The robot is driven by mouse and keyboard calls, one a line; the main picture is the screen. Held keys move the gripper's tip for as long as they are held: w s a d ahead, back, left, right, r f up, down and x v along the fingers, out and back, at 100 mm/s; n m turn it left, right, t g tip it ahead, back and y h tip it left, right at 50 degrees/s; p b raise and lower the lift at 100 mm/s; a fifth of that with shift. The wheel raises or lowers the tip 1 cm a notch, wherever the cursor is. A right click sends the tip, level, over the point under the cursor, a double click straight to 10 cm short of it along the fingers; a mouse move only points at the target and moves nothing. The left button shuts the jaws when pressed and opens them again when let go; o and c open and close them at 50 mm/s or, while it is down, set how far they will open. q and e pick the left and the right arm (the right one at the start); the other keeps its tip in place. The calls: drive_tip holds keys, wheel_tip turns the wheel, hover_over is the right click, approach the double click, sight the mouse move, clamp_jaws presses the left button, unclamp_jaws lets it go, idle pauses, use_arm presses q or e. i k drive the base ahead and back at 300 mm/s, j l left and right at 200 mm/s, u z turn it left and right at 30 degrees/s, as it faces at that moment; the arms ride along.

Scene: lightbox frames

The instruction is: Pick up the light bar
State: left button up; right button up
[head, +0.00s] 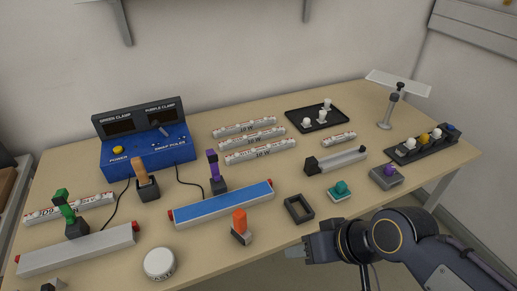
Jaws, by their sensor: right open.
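Several bar-shaped things lie on the table; I cannot tell which one is the light bar. A long bar with a blue top and red ends (222,204) lies at the middle front. A long grey bar with a red end (85,248) lies at the front left. White printed tubes (253,134) lie in a group behind the blue-topped bar, and another (90,206) lies at the left. My right gripper (296,252) is open at the table's front edge, right of the orange-topped piece and apart from the bars. Its fingers are partly hidden by its own body. My left gripper is out of view.
A blue control box (147,157) with cables stands at the back left. Green, brown and purple clamps (213,165) stand near the bars. An orange-topped piece (239,222), a black square frame (299,208) and a round white tin (159,263) sit near the front.

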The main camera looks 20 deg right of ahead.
sight(237, 157)
drive_tip(key=l+u, duration=0.35)
drive_tip(key=l, duration=0.15)
drive_tip(key=l+u, duration=0.4)
drive_tip(key=k+l+u, duration=0.1)
drive_tip(key=l+u, duration=0.25)
drive_tip(key=l, duration=0.25)
